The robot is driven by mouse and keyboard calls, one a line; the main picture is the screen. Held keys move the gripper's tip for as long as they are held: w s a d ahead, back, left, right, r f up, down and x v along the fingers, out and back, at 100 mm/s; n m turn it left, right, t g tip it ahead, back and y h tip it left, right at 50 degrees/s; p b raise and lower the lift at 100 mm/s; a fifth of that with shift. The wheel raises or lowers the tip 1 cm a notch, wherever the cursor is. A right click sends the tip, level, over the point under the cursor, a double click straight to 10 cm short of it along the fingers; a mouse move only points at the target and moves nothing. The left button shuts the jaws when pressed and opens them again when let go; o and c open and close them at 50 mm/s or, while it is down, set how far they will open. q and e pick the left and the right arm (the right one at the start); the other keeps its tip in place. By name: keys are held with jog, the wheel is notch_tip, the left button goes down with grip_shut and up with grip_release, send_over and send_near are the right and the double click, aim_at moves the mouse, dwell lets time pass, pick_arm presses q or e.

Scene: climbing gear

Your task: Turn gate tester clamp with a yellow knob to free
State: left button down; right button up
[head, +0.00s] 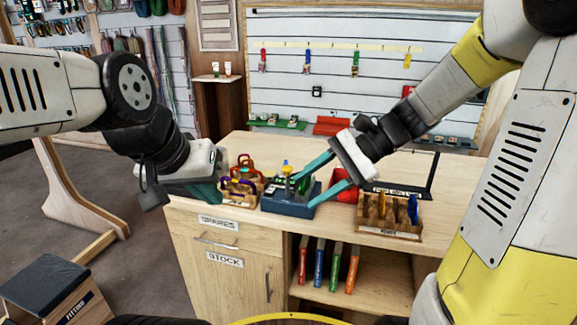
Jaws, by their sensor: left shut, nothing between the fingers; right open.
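The gate tester is a dark blue box (284,205) on the wooden counter, with a small yellow knob (285,163) standing up at its top. A green item shows at the box's right side, partly behind a finger. The clamp's position is too small to read. My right gripper (301,191) is open, its two teal fingers reaching in from the right over the box's right part. I cannot tell whether they touch anything. My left gripper (210,194) is shut and empty at the counter's left edge, left of the box.
A wooden crate of coloured carabiners (241,199) stands between my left gripper and the box. A wooden rack (392,232) with blue and orange pieces is at the right. A red item (343,186) and a black stand (432,178) are behind.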

jog(key=w+f+m+t+y, duration=0.1)
jog(key=w+f+m+y, duration=0.2)
jog(key=w+m+y, duration=0.5)
jog(key=m+t, duration=0.4)
send_near(288, 167)
jog(key=a, duration=0.3)
jog(key=shift+h, duration=0.4)
jog(key=x, duration=0.7)
jog(key=shift+w+r, duration=0.3)
jog(key=shift+w, duration=0.05)
grip_shut()
